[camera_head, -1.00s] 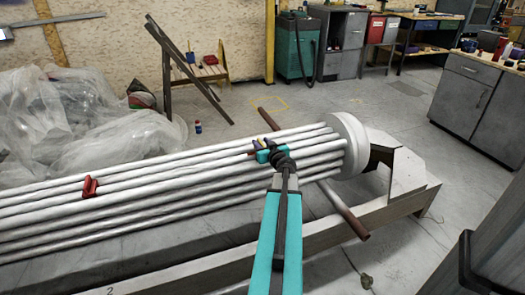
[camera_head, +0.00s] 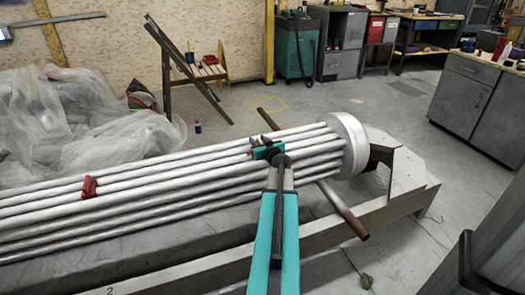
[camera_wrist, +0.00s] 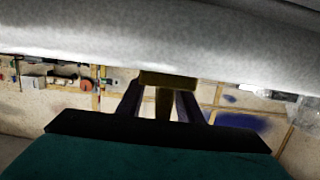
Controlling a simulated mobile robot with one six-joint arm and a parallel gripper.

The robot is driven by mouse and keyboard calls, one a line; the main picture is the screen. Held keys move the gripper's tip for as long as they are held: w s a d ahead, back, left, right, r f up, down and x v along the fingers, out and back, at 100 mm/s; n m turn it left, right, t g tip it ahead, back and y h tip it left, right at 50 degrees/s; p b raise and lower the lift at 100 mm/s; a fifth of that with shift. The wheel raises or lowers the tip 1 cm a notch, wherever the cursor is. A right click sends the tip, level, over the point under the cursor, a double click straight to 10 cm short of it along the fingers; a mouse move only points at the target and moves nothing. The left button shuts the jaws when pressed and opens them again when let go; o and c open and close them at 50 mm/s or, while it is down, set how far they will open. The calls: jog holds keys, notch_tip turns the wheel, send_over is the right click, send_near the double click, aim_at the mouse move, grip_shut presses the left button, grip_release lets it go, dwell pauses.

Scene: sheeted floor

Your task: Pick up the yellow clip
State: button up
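The yellow clip (camera_wrist: 168,79) is at the pipe's edge in the wrist view, with a narrow stem pointing toward my palm. My gripper (camera_wrist: 160,96) has its two dark purple fingers on either side of the stem, with gaps showing between. It looks open, and I see no firm contact. In the head view, my teal gripper (camera_head: 264,143) is over the far pipes near their right end. A small yellow patch, probably the clip (camera_head: 264,141), shows among the fingers. The wrist and fingers hide most of it.
A red clip (camera_head: 89,187) sits on the pipes at left. Long pale pipes (camera_head: 150,198) run to a round end plate (camera_head: 347,143). A brown bar (camera_head: 343,211) crosses by the right end. Plastic sheeting (camera_head: 75,125) lies behind.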

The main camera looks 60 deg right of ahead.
grip_shut()
jog(key=shift+r, duration=0.1)
notch_tip(320, 180, up, 10)
jog(key=shift+f+p, duration=0.1)
jog(key=shift+p, duration=1.15)
